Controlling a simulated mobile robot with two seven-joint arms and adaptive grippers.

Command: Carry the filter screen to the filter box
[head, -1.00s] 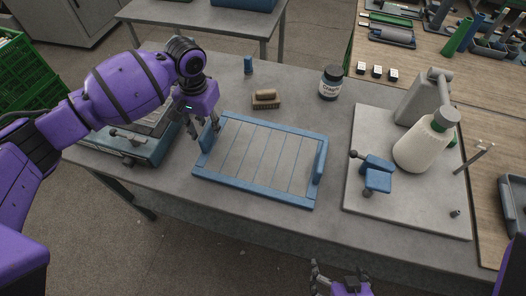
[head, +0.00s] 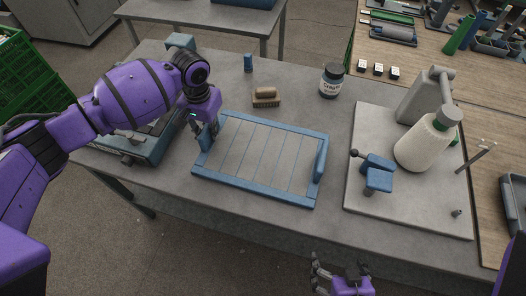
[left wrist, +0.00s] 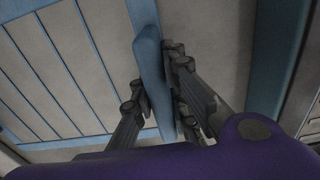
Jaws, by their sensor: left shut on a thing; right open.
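The filter screen (head: 262,160), a flat grey panel with a blue frame, thin blue bars and a raised blue handle on each side, lies on the grey table. My left gripper (head: 207,137) is shut on its left handle. In the left wrist view the fingers (left wrist: 153,78) stand on both sides of the blue handle (left wrist: 150,60). My right gripper (head: 341,268) is open and empty beyond the table's front edge. A blue-grey unit (head: 140,150) at the left, partly hidden by my left arm, may be the filter box; I cannot be sure.
A brush (head: 265,99), a small blue cylinder (head: 248,64) and a dark-lidded jar (head: 332,82) stand behind the screen. At the right, a grey board (head: 405,210) carries a cream bottle (head: 421,145) and a blue clamp-like part (head: 378,172). Table space in front of the screen is clear.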

